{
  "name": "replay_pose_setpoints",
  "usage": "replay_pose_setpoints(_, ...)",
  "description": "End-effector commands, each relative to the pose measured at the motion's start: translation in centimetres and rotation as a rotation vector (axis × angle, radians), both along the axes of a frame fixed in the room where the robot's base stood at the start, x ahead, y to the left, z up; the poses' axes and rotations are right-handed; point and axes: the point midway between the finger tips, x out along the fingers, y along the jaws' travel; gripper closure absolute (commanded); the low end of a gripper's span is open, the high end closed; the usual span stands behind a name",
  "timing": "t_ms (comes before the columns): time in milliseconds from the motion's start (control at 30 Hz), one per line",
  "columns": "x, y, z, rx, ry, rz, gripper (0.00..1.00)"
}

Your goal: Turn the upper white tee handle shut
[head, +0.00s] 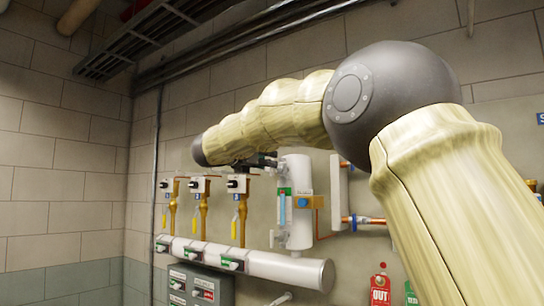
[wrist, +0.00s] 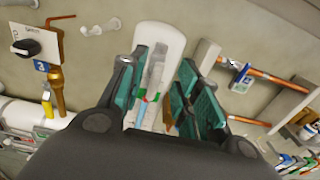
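A white upright cylinder (head: 298,210) with a blue-striped sight gauge (head: 282,210) stands on the wall in the head view. A white tee-shaped handle (head: 279,238) shows at the gauge's lower end. The gauge's upper end, where the upper handle would sit, is largely covered by my gripper (head: 262,160). In the wrist view my gripper (wrist: 165,62) is open, its teal fingers apart in front of the white cylinder (wrist: 160,36). A pale upright part lies between the fingers; I cannot tell if it is the handle, or whether the fingers touch it.
Brass valves with yellow levers (head: 243,222) rise from a white horizontal pipe (head: 270,266) at left. Copper piping (wrist: 264,77) with a blue-and-white fitting (wrist: 241,78) is to the right in the wrist view. A grey box (head: 195,287) and a red tag (head: 380,288) are below.

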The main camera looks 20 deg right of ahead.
Motion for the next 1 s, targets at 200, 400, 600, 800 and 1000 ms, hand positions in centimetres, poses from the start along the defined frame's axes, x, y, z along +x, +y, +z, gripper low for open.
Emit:
replay_pose_setpoints(200,1.7,-2.2,0.1,0.000,0.002,-0.001,0.68)
replay_pose_setpoints(400,2.4,-3.1,0.0,-0.001,0.001,0.000,0.68)
replay_pose_setpoints(600,2.4,-3.1,-0.1,-0.001,0.001,0.001,0.68)
replay_pose_setpoints(800,2.4,-3.1,-0.1,-0.001,0.001,0.000,0.88)
replay_pose_setpoints(1000,2.4,-3.1,-0.1,-0.001,0.001,0.001,1.00)
